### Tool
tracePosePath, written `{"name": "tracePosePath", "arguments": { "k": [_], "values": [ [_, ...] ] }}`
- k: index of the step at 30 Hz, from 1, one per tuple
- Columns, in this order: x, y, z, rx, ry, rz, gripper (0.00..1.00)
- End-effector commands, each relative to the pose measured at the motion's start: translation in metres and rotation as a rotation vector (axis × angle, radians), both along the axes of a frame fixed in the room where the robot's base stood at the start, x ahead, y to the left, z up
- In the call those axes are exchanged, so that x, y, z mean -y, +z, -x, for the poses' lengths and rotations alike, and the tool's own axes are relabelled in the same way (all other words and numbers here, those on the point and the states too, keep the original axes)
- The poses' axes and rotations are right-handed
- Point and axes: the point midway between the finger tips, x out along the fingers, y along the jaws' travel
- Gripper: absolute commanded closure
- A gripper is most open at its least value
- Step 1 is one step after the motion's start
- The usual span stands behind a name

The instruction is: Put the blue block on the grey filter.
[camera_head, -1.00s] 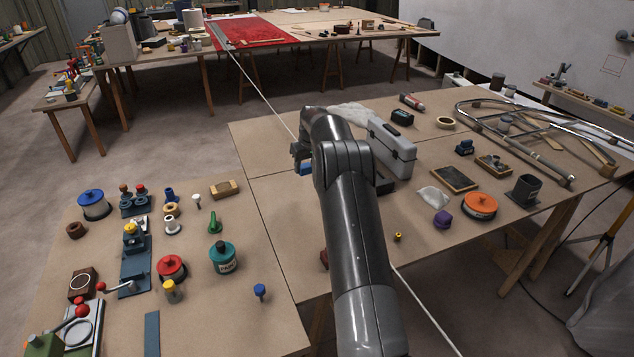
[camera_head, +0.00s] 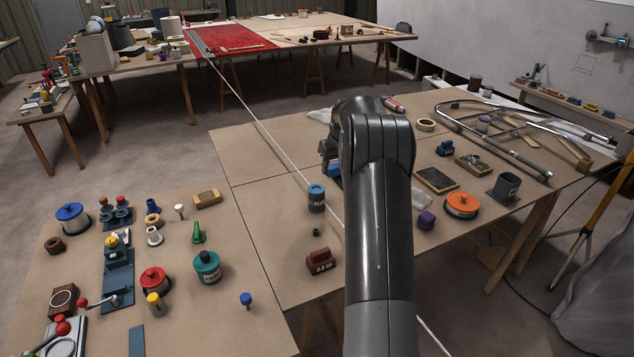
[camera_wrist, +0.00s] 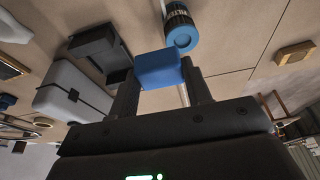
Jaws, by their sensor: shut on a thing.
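The blue block (camera_wrist: 160,69) is between the two fingers of my gripper (camera_wrist: 162,85) in the wrist view. My gripper is shut on it and holds it above the table. In the head view a bit of the block (camera_head: 333,168) shows beside my arm, which hides most of the gripper (camera_head: 331,158). A grey-blue can with a blue top and a lettered band (camera_head: 317,199), seemingly the grey filter, stands upright on the table. It also shows in the wrist view (camera_wrist: 180,27), close to the block in the picture, with no clear contact.
In the wrist view a dark grey open box (camera_wrist: 98,48) and a light grey case (camera_wrist: 72,92) lie left of the block. A dark red block (camera_head: 320,261) and a small black piece (camera_head: 316,232) are in front of the can. Bare table (camera_head: 250,150) lies left of the can.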

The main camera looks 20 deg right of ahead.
Motion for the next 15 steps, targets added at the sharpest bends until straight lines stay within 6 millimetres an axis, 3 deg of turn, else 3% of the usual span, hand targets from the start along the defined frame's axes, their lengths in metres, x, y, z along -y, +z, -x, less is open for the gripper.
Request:
{"name": "tracePosePath", "arguments": {
  "k": [6, 15],
  "values": [
    [-0.029, -0.027, -0.034, 0.001, 0.002, 0.001, 0.78],
    [-0.038, -0.045, -0.044, -0.001, -0.001, 0.0, 0.78]
  ]
}}
